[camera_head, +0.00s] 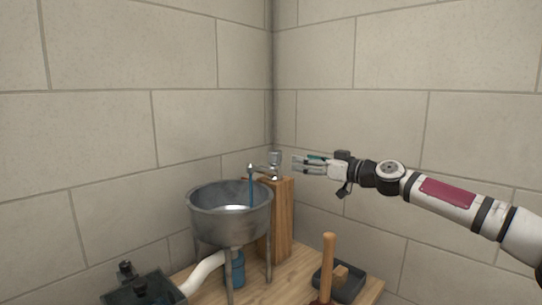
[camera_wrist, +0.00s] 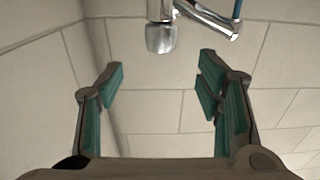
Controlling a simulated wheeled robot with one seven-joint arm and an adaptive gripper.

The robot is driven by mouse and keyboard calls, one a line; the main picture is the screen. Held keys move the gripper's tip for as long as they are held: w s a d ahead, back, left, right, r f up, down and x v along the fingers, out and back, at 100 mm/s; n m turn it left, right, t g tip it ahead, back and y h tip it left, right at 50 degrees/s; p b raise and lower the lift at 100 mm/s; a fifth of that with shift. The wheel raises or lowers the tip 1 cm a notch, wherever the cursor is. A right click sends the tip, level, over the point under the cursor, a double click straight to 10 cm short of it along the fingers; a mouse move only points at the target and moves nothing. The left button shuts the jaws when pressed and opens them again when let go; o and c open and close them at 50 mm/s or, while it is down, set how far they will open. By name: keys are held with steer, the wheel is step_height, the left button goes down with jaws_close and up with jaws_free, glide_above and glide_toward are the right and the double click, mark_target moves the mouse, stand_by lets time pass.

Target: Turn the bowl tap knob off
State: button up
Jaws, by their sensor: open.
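The bowl tap knob (camera_head: 275,156) sits on top of the chrome tap (camera_head: 262,169), at the back right rim of the metal bowl (camera_head: 231,211). A blue stream of water (camera_head: 251,188) runs from the spout into the bowl. In the wrist view the knob (camera_wrist: 161,38) is at the top centre, ahead of the fingers, with the spout (camera_wrist: 208,17) to its right. My gripper (camera_head: 296,162) is just right of the knob in the head view. Its teal-padded fingers (camera_wrist: 158,84) are apart with nothing between them, and the knob is beyond their tips.
A wooden post (camera_head: 283,222) stands under the tap. On the wooden table are a mallet with an upright handle (camera_head: 328,258), a dark tray (camera_head: 349,288) holding a wooden block, and a black box (camera_head: 143,288) at left. Tiled walls meet behind the tap.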

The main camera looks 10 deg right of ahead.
mark_target(281, 156)
steer(key=x, duration=1.2)
steer(key=shift+w+a, duration=0.2)
steer(key=c, duration=1.2)
